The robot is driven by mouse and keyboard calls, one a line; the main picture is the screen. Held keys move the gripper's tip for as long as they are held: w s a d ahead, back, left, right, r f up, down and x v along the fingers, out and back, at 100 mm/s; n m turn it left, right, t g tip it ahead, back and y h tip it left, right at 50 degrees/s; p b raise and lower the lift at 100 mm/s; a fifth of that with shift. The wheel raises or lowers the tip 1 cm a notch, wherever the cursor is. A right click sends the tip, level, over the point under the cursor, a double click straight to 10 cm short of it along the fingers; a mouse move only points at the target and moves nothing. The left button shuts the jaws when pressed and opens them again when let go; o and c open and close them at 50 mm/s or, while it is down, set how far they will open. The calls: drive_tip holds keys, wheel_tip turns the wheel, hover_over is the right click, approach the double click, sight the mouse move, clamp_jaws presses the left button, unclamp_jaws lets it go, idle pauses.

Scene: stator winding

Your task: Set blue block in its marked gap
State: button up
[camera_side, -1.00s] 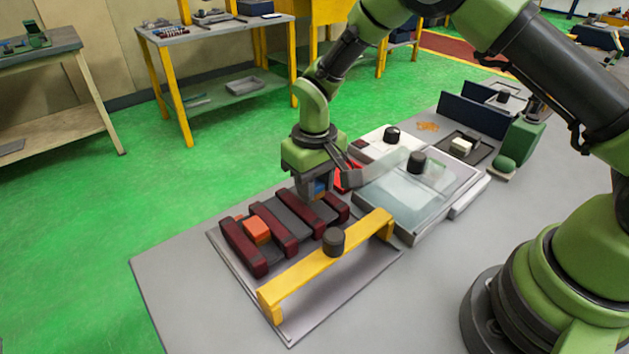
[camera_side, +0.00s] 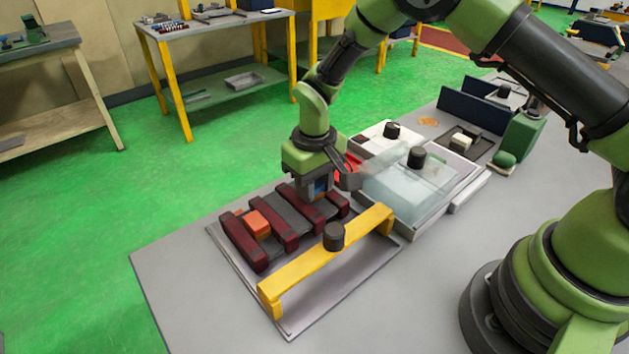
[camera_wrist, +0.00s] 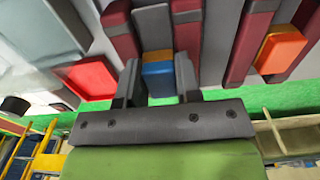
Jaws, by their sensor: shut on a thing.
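The blue block (camera_wrist: 158,79) is between the two fingers of my gripper (camera_wrist: 158,84) in the wrist view. In the side view the block (camera_side: 320,187) shows as a small blue patch under my gripper (camera_side: 318,186). The gripper is shut on it, low over the gaps between the dark red bars (camera_side: 299,206). An orange-yellow strip shows at the block's edge in the wrist view. An orange block (camera_side: 257,224) sits in a gap between the bars further left. The fingers hide the block's underside, so I cannot tell whether it touches the gap floor.
A yellow bridge bar (camera_side: 290,274) with a black knob (camera_side: 334,236) spans the front of the grey plate (camera_side: 345,290). A clear-lidded box (camera_side: 400,195) and a red tray (camera_wrist: 88,78) are close to the right of my gripper in the side view.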

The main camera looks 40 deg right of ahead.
idle(0.3)
drive_tip(key=o, duration=1.2)
drive_tip(key=shift+o, duration=0.2)
drive_tip(key=shift+r, duration=3.45)
